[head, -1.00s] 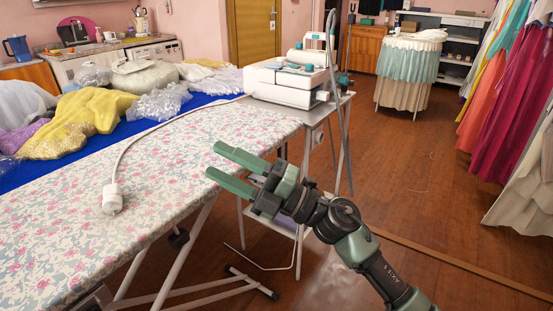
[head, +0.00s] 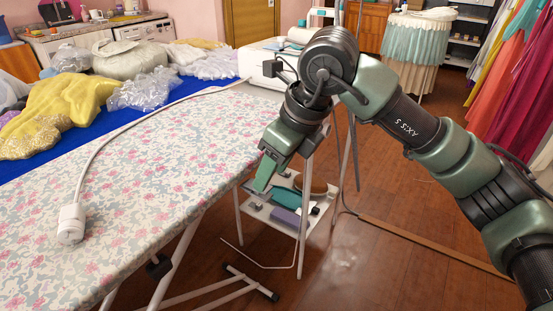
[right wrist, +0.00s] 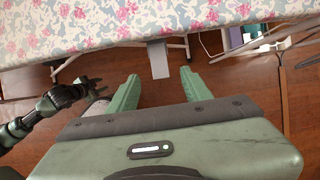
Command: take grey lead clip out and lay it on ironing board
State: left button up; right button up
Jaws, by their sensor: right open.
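The ironing board (head: 150,165), with its floral cover, fills the left front of the head view. My right gripper (head: 263,178) points down beyond the board's right edge, in front of the shelf (head: 258,211) of the iron's stand.
A white cord end (head: 71,223) lies on the board. The white iron station (head: 262,66) stands behind my right arm. Gowns hang at the right.

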jog(key=shift+x, duration=2.4)
grip_shut()
